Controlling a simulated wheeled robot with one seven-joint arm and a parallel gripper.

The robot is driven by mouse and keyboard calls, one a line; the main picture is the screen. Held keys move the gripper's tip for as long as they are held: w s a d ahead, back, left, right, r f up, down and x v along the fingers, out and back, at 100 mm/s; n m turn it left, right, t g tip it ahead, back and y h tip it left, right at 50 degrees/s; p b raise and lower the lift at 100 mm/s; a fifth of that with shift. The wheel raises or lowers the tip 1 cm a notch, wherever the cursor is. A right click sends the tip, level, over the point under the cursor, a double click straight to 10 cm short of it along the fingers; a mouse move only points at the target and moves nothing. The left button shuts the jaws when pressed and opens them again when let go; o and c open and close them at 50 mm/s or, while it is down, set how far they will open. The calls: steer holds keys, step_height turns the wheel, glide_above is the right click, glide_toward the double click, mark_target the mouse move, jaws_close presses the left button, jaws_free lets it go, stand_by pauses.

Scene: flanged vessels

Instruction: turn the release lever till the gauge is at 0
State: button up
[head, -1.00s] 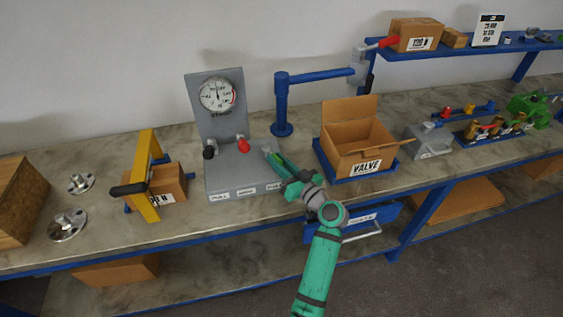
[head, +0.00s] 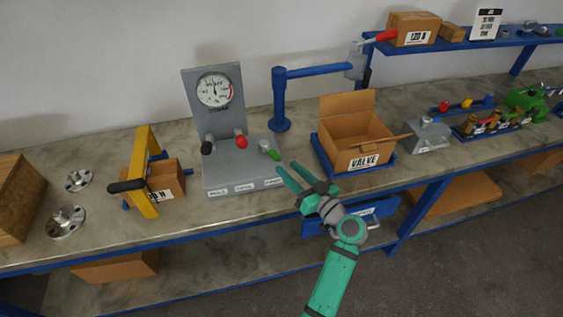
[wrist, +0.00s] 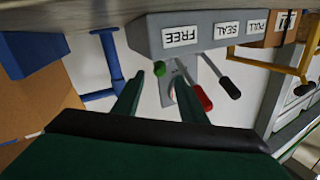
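A grey stand (head: 213,121) carries a round white gauge (head: 214,90) with a dark needle pointing roughly upward; its reading is too small to tell. Three levers show on its base: black (head: 207,148), red (head: 241,142) and green (head: 273,154). In the wrist view, upside down, the green tip (wrist: 158,68) appears between my fingertips, near the label "FREE" (wrist: 179,36); the other labels read "SEAL" and "PULL". My gripper (head: 287,166) is open and empty, just right of and in front of the green lever, apparently apart from it.
An open cardboard box marked "VALVE" (head: 364,162) sits in a blue tray right of my gripper. A blue post with an arm (head: 280,100) stands behind. A yellow frame (head: 146,172) stands left of the stand. The bench front edge lies beneath my arm.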

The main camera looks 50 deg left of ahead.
steer(key=shift+s+d, duration=0.15)
steer(key=shift+d, duration=1.4)
steer(key=shift+c, duration=0.3)
